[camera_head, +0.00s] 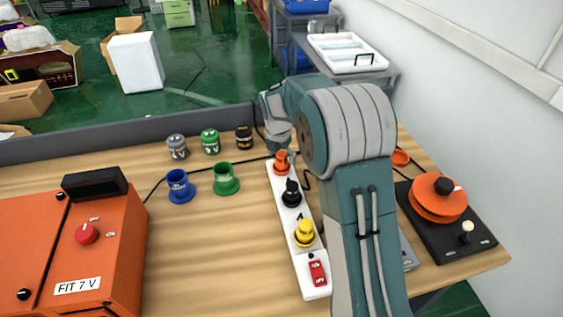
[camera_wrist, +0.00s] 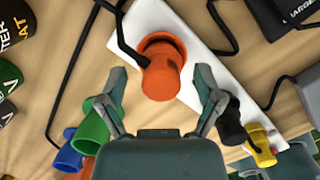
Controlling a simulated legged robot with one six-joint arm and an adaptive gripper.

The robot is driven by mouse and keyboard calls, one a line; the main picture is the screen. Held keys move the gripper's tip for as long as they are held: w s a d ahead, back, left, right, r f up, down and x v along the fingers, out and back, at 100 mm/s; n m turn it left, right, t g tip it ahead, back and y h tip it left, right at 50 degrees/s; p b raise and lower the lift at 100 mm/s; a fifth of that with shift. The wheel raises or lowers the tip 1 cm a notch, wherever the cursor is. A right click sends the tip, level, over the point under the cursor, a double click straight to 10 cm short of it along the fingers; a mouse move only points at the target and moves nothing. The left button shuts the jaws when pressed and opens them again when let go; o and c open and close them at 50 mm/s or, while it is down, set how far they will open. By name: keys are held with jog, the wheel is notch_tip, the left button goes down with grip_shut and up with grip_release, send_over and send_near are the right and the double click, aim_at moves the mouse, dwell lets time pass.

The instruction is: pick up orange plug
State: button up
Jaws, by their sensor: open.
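The orange plug (camera_head: 281,161) stands in the far end of a white power strip (camera_head: 296,261). In the wrist view, the orange plug (camera_wrist: 165,72) sits in the middle, with a black cable leaving it. My gripper (camera_wrist: 160,76) is open, with one finger on each side of the plug and a visible gap to each. In the head view, my arm comes down beside the far end of the strip, and my fingers are mostly hidden there.
A black plug (camera_head: 291,194) and a yellow plug (camera_head: 304,234) stand along the strip, before a red switch (camera_head: 317,271). Blue (camera_head: 180,188) and green (camera_head: 226,180) cups stand left. An orange reel (camera_head: 438,200) stands right. Black cables cross the wooden table.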

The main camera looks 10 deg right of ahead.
jog(key=shift+a, duration=0.2)
jog(key=shift+d, duration=0.2)
grip_shut()
